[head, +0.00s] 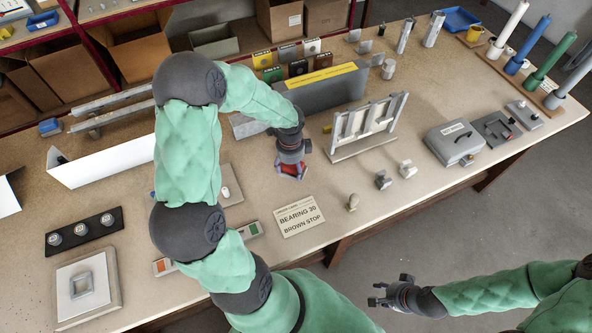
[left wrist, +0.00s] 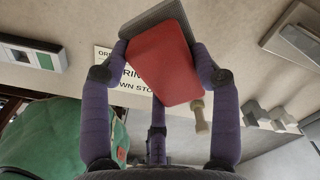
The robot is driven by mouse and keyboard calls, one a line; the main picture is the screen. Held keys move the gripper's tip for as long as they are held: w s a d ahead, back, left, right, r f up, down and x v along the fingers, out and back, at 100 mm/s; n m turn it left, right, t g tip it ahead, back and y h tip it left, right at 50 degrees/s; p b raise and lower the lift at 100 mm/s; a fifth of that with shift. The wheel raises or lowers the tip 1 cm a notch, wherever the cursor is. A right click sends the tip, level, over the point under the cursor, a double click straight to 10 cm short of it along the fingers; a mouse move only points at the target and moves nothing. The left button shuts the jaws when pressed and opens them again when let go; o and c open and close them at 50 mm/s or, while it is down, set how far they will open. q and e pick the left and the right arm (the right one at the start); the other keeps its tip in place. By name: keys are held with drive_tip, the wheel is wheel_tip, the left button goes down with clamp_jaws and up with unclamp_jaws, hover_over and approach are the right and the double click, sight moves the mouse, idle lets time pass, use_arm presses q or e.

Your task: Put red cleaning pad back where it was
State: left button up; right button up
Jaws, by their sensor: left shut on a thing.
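The red cleaning pad (left wrist: 163,62) is held between the purple fingers of my left gripper (left wrist: 157,70). It is tilted, with a grey, textured layer along its far edge. In the head view the red pad (head: 291,170) shows small under my left gripper (head: 290,163), which is shut on it over the middle of the workbench (head: 270,192). I cannot tell how far above the bench it is. My right gripper (head: 377,294) is open and empty, off the bench's front edge over the floor.
An order card (head: 300,216) lies in front of the pad, with a small tan knobbed piece (head: 353,202) to its right. A grey slotted rack (head: 368,125) and a grey box with a yellow label (head: 322,88) stand behind. A grey case (head: 453,142) is at the right.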

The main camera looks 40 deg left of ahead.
use_arm(q)
drive_tip(key=w+f, duration=0.2)
drive_tip(key=f, duration=0.1)
drive_tip(key=w+a+f, duration=0.1)
drive_tip(key=f, duration=0.1)
drive_tip(key=shift+w, duration=0.35)
wheel_tip(320, 180, down, 3)
drive_tip(key=shift+w+f+b, duration=0.1)
drive_tip(key=shift+b, duration=0.35)
drive_tip(key=shift+f, duration=0.15)
drive_tip(key=o, duration=1)
drive_tip(key=shift+r, duration=0.2)
